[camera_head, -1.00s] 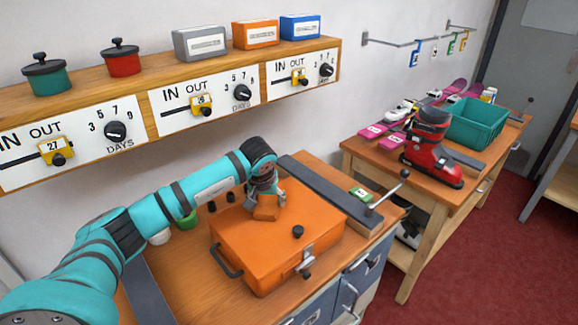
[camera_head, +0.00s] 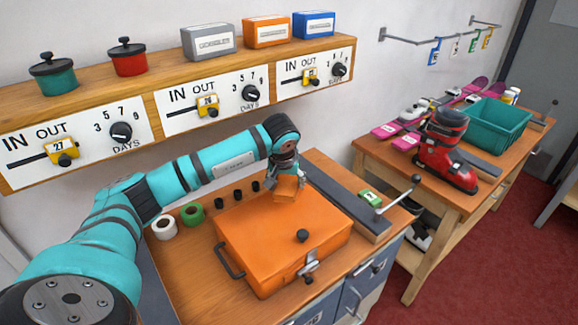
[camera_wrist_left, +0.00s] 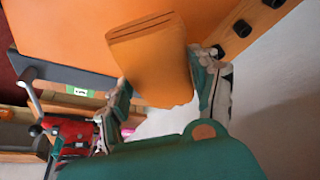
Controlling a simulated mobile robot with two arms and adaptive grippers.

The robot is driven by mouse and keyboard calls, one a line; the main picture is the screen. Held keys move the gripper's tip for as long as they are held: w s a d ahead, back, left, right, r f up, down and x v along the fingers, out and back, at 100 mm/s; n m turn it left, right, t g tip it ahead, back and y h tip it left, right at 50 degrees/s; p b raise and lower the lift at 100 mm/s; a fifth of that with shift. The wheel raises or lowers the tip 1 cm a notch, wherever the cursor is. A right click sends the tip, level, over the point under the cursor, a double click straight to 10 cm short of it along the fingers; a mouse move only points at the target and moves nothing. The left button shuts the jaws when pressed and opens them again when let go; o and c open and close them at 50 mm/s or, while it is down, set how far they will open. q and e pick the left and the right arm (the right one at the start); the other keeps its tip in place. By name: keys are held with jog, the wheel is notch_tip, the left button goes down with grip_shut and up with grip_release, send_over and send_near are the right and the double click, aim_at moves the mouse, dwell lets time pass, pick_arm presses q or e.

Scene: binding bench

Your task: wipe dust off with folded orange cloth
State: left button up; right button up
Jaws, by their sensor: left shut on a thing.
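The folded orange cloth (camera_head: 286,188) is held in my left gripper (camera_head: 284,172), at the far edge of the orange box's lid. In the left wrist view the cloth (camera_wrist_left: 152,58) sticks out between the two fingers of my left gripper (camera_wrist_left: 165,88), in front of the orange lid. I cannot tell whether the cloth touches the lid. I can make out no dust on the lid. My right gripper is not in view.
A grey bar with a lever (camera_head: 400,195) lies right of the box. White and green rolls (camera_head: 192,214) and several black pegs (camera_head: 238,194) stand behind it. A shelf with dials (camera_head: 205,105) overhangs the back. A second bench (camera_head: 385,165) holds a red boot (camera_head: 447,165).

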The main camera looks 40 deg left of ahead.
aim_at(288, 178)
pick_arm(q)
jog(key=shift+w+r+p, duration=0.2)
jog(key=shift+r+p, duration=0.25)
jog(key=shift+r, duration=0.5)
jog(key=shift+r+p, duration=0.4)
jog(key=shift+r, duration=0.25)
jog(key=o, duration=0.5)
jog(key=c, duration=0.5)
